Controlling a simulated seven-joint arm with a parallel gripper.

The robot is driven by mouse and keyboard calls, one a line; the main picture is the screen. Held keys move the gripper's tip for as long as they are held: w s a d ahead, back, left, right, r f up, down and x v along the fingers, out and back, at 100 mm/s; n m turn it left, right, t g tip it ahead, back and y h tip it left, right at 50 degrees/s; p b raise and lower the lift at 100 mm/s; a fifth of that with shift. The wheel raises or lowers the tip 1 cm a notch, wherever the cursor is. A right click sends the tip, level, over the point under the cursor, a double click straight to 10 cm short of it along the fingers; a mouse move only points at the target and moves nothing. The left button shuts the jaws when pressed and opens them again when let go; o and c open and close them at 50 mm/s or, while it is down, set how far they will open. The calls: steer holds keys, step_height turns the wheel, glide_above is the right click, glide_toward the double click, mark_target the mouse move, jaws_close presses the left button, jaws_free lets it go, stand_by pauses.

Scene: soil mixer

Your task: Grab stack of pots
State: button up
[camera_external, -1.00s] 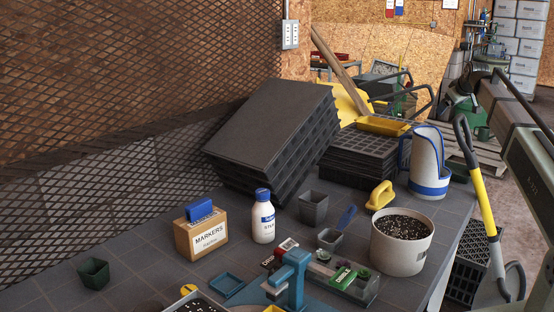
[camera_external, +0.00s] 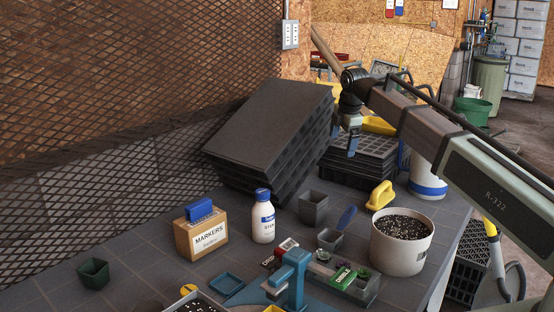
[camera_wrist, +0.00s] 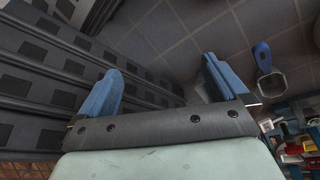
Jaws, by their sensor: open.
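A tall dark grey square pot (camera_external: 313,208), possibly several nested, stands upright mid-table beside the large tilted stack of black trays (camera_external: 270,125). My gripper (camera_external: 350,142) is in the air right of the tilted trays, above and behind the pots, fingers downward.
The tilted trays also fill the wrist view's left side (camera_wrist: 45,80), close to my left finger. A lower tray stack (camera_external: 357,168) is behind my gripper. A white bottle (camera_external: 263,217), marker box (camera_external: 202,238), yellow-handled tool (camera_external: 380,195) and soil bucket (camera_external: 402,250) surround the pots.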

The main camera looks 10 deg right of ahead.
mark_target(313, 196)
steer(key=s+a+f+n+g, duration=0.3)
steer(key=s+a+n, duration=0.3)
steer(key=s+a, duration=0.4)
steer(key=shift+h, duration=0.3)
steer(key=f, duration=0.2)
steer(key=a+f, duration=0.1)
steer(key=f, duration=0.5)
steer(key=shift+w+a, duration=0.15)
steer(key=shift+w, duration=0.1)
steer(key=shift+d+f, duration=0.15)
steer(key=shift+f, duration=1.2)
steer(key=shift+d+f, duration=0.1)
steer(key=shift+f, duration=1.2)
steer(key=shift+c, duration=0.4)
steer(key=c, duration=0.9)
